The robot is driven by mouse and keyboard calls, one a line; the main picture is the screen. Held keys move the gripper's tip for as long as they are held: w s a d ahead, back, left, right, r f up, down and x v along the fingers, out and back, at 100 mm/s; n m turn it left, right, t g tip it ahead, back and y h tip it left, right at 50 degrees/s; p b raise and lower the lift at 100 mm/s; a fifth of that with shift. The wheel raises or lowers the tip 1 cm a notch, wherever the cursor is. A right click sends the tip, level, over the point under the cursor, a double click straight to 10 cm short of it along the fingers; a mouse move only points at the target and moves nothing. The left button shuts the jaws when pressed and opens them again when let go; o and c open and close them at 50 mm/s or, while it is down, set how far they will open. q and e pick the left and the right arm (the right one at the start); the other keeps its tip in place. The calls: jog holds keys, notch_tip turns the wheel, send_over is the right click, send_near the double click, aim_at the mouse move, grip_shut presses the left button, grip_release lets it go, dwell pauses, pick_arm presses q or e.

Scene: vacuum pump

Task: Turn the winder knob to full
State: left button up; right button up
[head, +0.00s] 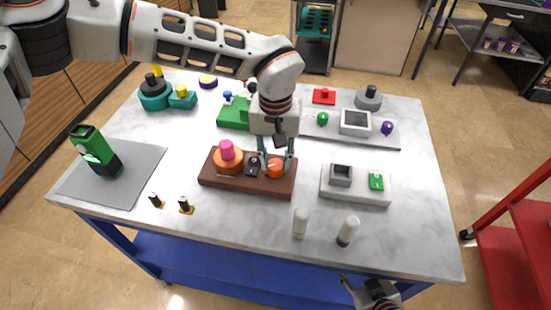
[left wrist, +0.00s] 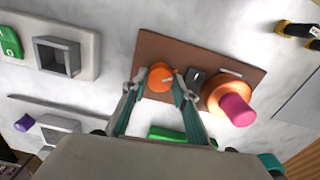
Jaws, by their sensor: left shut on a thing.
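The orange winder knob (head: 275,169) sits at the right end of a brown board (head: 224,183) on the table. In the left wrist view the knob (left wrist: 159,76) shows a pale pointer line on its top face. My left gripper (head: 275,165) comes down from above and is shut on the orange knob, with one finger on each side. The left wrist view shows the same gripper (left wrist: 156,88) at the knob. My right gripper (head: 368,292) shows only partly at the bottom edge, clear of the board; its opening is unclear.
The board also carries a small dark switch (head: 252,167) and an orange disc (head: 228,164) with a pink cylinder on top. A green device (head: 95,150) stands on a grey mat (head: 138,172) at left.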

aim_at(275, 164)
pick_arm(q)
jog(key=shift+w+r, duration=0.1)
jog(key=shift+r, duration=0.05)
jog(key=o, duration=1.1)
notch_tip(275, 164, up, 12)
dwell(0.4)
